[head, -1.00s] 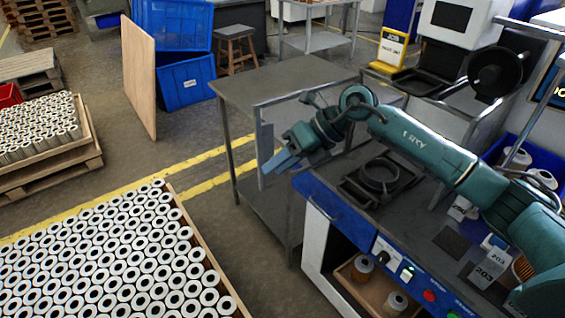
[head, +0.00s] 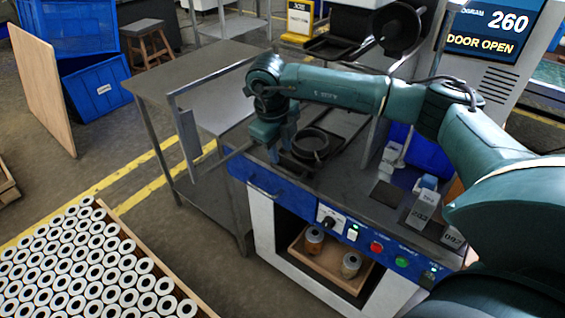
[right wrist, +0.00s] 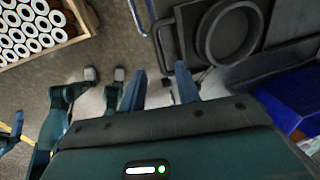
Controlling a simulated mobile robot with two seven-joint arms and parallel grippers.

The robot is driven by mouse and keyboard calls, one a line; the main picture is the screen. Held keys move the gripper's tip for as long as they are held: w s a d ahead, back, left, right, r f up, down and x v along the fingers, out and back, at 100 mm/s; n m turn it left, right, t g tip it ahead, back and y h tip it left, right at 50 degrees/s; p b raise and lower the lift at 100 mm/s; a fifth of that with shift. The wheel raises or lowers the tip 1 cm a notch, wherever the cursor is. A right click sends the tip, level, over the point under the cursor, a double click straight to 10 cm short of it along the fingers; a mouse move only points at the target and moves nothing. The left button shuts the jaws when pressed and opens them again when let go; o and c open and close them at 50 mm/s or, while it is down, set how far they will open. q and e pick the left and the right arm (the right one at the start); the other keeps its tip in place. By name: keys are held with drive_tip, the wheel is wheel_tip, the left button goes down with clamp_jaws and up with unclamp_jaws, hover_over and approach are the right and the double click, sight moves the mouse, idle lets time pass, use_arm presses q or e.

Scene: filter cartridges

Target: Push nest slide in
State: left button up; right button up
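The nest, a dark round ring (head: 311,145) on a flat dark slide plate, sits on the machine's grey top. It shows again in the right wrist view (right wrist: 231,32), ahead and to the right of the fingers. My right gripper (head: 281,150) points down at the front-left side of the nest, near the blue front edge. In the right wrist view its two blue fingers (right wrist: 160,90) stand apart, with a thin bright bar partly visible near the right finger. I cannot tell whether a finger touches the slide.
An open grey door frame (head: 184,135) stands left of my right gripper. The screen (head: 487,32) reads DOOR OPEN. Buttons (head: 376,247) line the blue front panel above a tray with cartridges (head: 314,240). A grey table (head: 205,85) stands behind; a crate of white cartridges (head: 75,270) is lower left.

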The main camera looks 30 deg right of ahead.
sight(284, 170)
drive_tip(key=f, duration=0.4)
drive_tip(key=d+f, duration=0.1)
drive_tip(key=f, duration=0.1)
drive_tip(key=shift+w+f, duration=0.1)
drive_tip(key=shift+w, duration=0.1)
clamp_jaws()
idle(0.4)
